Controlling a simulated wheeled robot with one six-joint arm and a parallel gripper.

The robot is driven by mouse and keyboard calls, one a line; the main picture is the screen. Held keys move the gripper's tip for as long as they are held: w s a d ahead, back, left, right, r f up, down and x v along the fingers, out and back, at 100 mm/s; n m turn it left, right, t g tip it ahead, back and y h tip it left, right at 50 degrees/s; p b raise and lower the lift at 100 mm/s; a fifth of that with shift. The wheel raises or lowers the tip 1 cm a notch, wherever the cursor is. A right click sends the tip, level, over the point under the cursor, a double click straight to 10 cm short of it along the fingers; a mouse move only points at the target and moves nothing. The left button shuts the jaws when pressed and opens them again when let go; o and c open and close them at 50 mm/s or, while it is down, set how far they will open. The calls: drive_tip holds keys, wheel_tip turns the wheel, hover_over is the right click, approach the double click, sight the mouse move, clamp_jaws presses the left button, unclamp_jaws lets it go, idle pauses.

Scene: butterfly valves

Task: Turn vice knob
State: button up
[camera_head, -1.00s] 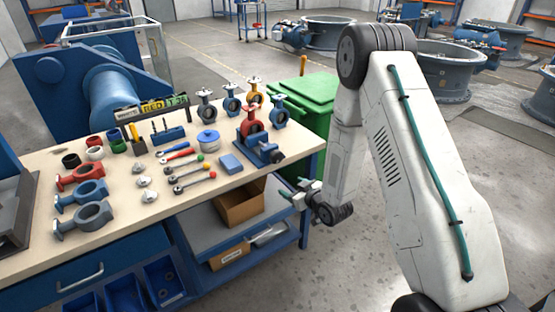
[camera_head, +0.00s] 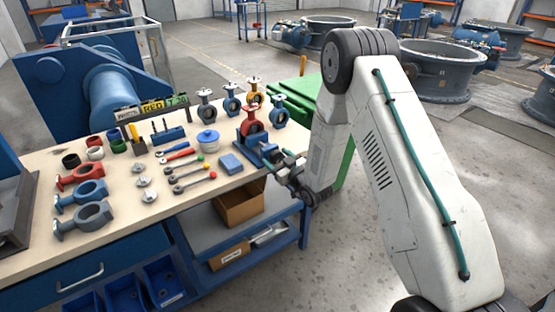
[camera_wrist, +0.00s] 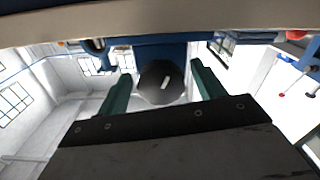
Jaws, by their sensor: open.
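The blue vice (camera_head: 262,152) stands at the right front corner of the bench, with a red butterfly valve (camera_head: 252,128) standing in it. In the wrist view the round black vice knob (camera_wrist: 161,84), with a pale mark on its face, sits on the blue vice body (camera_wrist: 160,50). My gripper (camera_wrist: 160,70) is open, with one green finger to each side of the knob and a visible gap on both sides. In the head view my gripper (camera_head: 284,168) is beside the vice at the bench edge, and its fingers partly cover the knob.
A lower shelf holds a cardboard box (camera_head: 240,207).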

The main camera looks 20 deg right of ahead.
drive_tip(key=c, duration=1)
drive_tip(key=shift+m, duration=0.5)
drive_tip(key=o, duration=1)
